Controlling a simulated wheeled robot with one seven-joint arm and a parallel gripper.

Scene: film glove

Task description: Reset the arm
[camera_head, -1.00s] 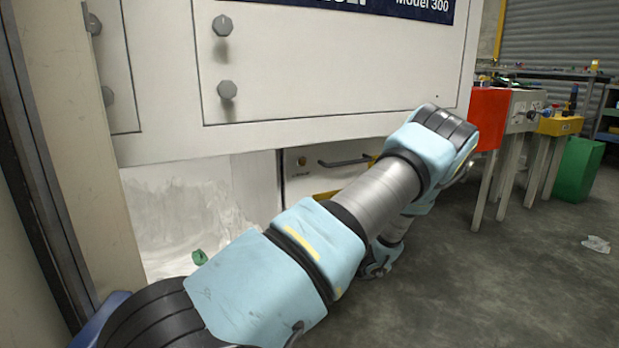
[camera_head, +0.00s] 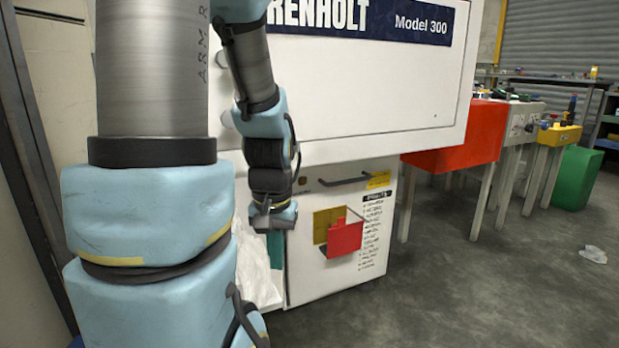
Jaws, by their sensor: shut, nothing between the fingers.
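My arm fills the left of the view, with pale blue joint covers and grey metal links. One thick link stands upright near the camera, and a thinner part hangs down behind it to the right. My gripper (camera_head: 273,219) is at the lower end of this hanging part, in front of the white machine (camera_head: 340,110). It is shut and nothing shows in it.
Below the machine's upper body is a white cabinet (camera_head: 375,265) with a dark handle and a red piece (camera_head: 345,239) on its front. A red box-shaped stand (camera_head: 455,150), a yellow stand (camera_head: 558,135) and a green bin (camera_head: 577,178) are right. Grey floor at right is mostly clear.

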